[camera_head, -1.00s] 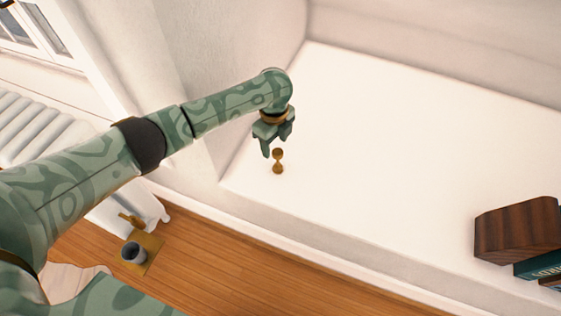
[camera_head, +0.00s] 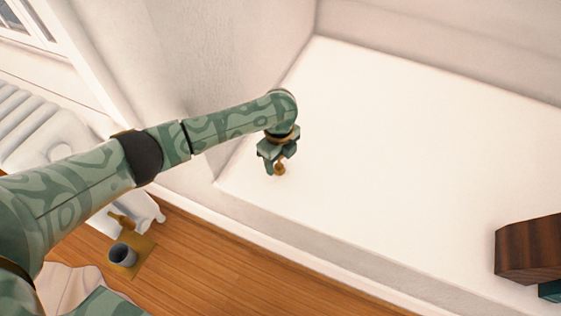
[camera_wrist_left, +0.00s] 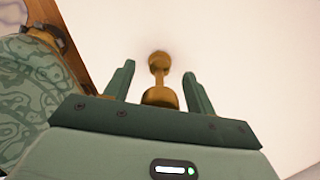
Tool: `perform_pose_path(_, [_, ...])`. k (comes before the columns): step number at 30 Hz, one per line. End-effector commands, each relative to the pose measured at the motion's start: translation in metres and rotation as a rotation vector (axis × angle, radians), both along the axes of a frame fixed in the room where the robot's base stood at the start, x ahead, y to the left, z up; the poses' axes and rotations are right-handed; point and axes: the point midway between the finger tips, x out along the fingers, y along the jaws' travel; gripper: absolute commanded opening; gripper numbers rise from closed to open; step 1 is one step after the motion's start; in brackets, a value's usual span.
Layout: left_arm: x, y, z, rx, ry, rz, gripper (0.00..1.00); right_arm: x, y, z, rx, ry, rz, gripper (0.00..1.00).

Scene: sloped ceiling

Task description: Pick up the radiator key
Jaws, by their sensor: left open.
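The radiator key (camera_head: 279,169) is a small brass-coloured piece on the white ledge (camera_head: 380,150), close to its left front corner. My left gripper (camera_head: 276,162) is over it from above and hides its upper part in the head view. In the left wrist view the key (camera_wrist_left: 159,75) shows two rounded ends joined by a thin neck. Its nearer, wider end (camera_wrist_left: 160,97) lies between the two open fingers of the left gripper (camera_wrist_left: 159,84), with visible gaps on both sides. My right gripper does not show.
A dark wooden block (camera_head: 528,250) stands at the ledge's right end with a teal book (camera_head: 550,291) beside it. A white radiator (camera_head: 45,140) is at the left. The ledge's middle is clear.

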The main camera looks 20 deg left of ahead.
Motion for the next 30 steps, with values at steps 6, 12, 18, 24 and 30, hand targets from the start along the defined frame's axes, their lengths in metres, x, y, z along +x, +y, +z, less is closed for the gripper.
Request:
perform_pose_path(6, [0.000, 0.000, -0.002, 0.000, -0.001, 0.000, 0.56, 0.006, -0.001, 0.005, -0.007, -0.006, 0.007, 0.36])
perform_pose_path(12, [0.000, 0.000, -0.002, 0.000, -0.001, 0.000, 0.30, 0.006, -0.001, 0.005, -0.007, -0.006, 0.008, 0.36])
perform_pose_path(18, [0.000, 0.000, -0.002, 0.000, -0.001, 0.000, 0.05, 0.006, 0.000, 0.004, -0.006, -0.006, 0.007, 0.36])
perform_pose_path(24, [0.000, 0.000, -0.001, 0.000, -0.001, 0.000, 0.05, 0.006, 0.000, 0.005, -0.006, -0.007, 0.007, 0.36])
perform_pose_path(30, [0.000, 0.000, 0.007, -0.002, -0.002, 0.000, 0.05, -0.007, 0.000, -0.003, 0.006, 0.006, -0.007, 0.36])
